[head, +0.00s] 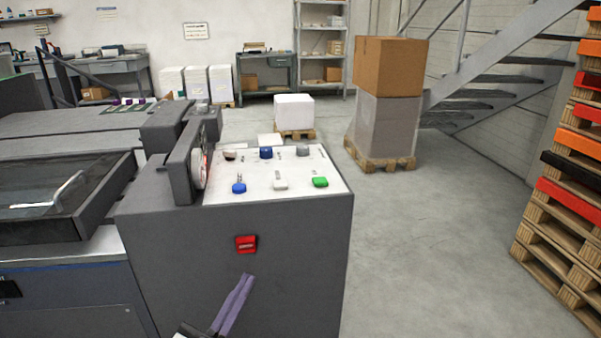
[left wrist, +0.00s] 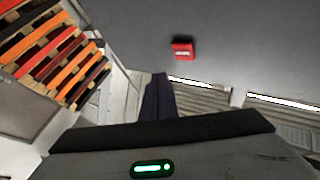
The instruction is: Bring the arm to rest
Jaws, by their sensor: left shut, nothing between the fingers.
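My left gripper (head: 236,300) shows at the bottom of the head view as dark purple fingers pressed together, with nothing between them. It is in front of the grey machine cabinet (head: 300,270), below a small red switch (head: 246,244). In the left wrist view the shut fingers (left wrist: 158,98) point toward the grey cabinet face, and the red switch (left wrist: 182,49) is beyond the tips, up and to the right. The fingers look apart from the switch. My right gripper is in neither view.
The cabinet top has a white control panel (head: 275,180) with several coloured knobs. A dark machine bed (head: 60,190) adjoins at left. Stacked pallets (head: 560,200) stand at right, also in the wrist view (left wrist: 55,50). A carton (head: 388,65) tops a wrapped pallet load. Floor between is clear.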

